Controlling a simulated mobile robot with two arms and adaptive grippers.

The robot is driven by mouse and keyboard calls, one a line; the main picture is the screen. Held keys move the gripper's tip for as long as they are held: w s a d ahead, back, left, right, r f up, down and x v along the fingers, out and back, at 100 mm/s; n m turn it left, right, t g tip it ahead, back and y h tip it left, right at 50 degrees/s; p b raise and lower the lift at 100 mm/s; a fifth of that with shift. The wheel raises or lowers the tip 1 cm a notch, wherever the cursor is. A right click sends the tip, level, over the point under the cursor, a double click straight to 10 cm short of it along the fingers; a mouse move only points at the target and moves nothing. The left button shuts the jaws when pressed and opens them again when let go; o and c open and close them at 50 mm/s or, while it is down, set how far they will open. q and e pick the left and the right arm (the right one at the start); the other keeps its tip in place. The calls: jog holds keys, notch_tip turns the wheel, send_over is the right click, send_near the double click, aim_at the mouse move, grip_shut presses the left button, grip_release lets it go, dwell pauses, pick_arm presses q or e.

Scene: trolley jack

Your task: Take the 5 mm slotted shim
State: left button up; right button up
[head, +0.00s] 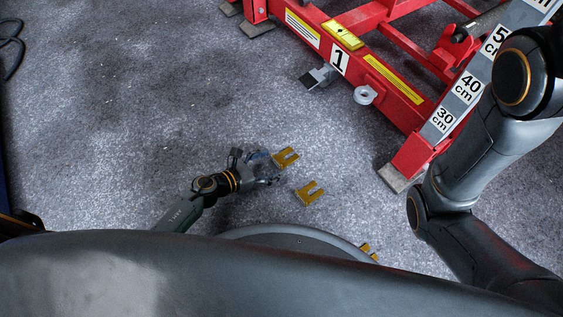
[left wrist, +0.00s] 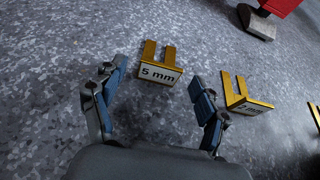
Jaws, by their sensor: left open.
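The 5 mm slotted shim is a yellow forked plate with a white label flap reading "5 mm" (left wrist: 161,74). In the head view the shim (head: 286,158) lies on the floor just beyond my left gripper (head: 267,168). My left gripper is open and empty. In the left wrist view the shim lies ahead of and between the two fingers, its slot pointing away from me. No contact with the fingers shows. My right arm comes in at the right of the head view, but its gripper is out of view.
The "2 mm" shim (left wrist: 248,102) lies close by on the right; it also shows in the head view (head: 310,193). A third yellow shim (head: 368,251) is partly hidden by my base. A red jack frame (head: 410,104) stands at upper right. Left floor is mostly clear.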

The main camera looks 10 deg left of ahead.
pick_arm(q)
jog(key=shift+w+d+f, duration=0.15)
jog(key=shift+w+d, duration=0.15)
jog(key=shift+w, duration=0.05)
jog(key=c, duration=1.4)
